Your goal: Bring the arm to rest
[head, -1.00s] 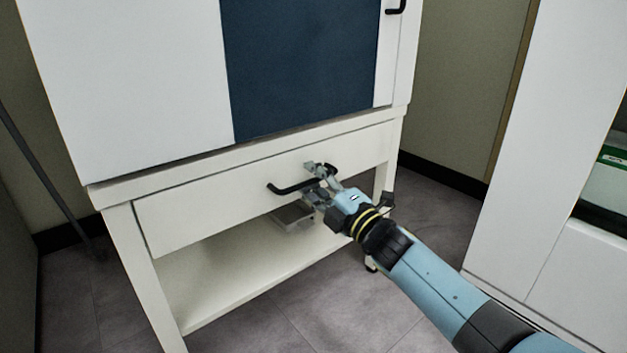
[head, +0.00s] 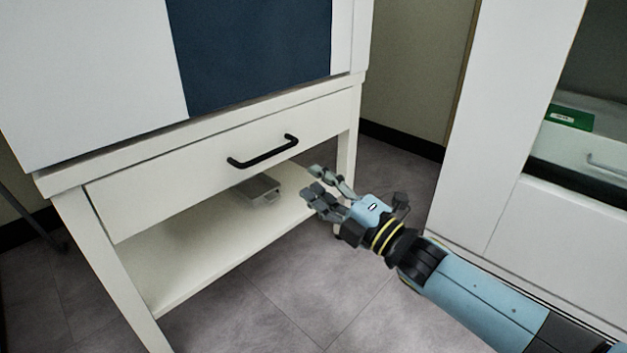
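My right gripper (head: 318,184) is open and empty, with its fingers pointing left. It is in the middle of the head view, in front of the white stand and apart from it. The black handle (head: 262,152) of the closed drawer (head: 215,168) is up and to the left of the fingertips, with a clear gap between. My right arm (head: 470,290) reaches in from the lower right. My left gripper does not show.
The white stand bears a cabinet with a dark blue panel (head: 250,50). A small grey object (head: 258,189) lies on the stand's lower shelf (head: 225,245). A white cabinet (head: 490,140) at the right holds a green box (head: 569,117). Grey floor (head: 290,310) is clear in front.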

